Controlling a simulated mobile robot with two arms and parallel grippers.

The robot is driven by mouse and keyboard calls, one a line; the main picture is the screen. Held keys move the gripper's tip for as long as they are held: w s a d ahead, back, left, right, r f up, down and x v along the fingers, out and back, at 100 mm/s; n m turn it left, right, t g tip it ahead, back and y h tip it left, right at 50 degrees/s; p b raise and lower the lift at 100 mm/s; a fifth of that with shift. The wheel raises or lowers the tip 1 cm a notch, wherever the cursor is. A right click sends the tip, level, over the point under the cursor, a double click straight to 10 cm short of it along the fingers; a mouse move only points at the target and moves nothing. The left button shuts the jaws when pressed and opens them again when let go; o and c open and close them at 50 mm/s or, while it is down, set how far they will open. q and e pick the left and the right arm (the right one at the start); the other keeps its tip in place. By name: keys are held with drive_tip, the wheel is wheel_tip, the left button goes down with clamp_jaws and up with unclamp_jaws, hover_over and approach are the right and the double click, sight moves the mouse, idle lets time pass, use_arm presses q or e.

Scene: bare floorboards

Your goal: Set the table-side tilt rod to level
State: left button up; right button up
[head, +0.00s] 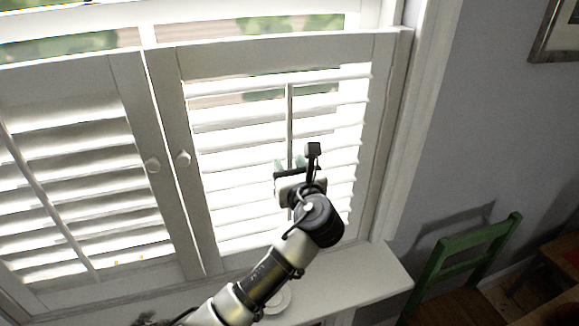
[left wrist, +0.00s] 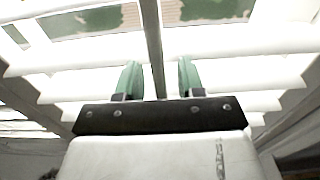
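The right shutter panel, on the side of the chair and table, has a thin upright tilt rod (head: 289,112) down the middle of its white louvres (head: 235,145). Bright gaps and outdoor colours show between these louvres. My left gripper (head: 291,164) is in front of the rod, about mid-panel. In the left wrist view the rod (left wrist: 153,45) runs down between the two green fingertips (left wrist: 159,78), which are apart with clear space on both sides. Whether the rod lies fully between the fingers or just beyond them is unclear. The rod's lower part is hidden by my gripper and arm. My right gripper is out of view.
The left shutter panel has its own slanting tilt rod (head: 45,200). Two round knobs (head: 183,158) sit on the meeting frames. A white sill (head: 350,283) with a small round dish (head: 278,301) lies below. A green chair (head: 468,255) stands at right.

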use_arm(q)
drive_tip(key=b+v, duration=0.3)
drive_tip(key=v, duration=0.7)
drive_tip(key=shift+s, duration=0.4)
drive_tip(key=shift+d, duration=0.15)
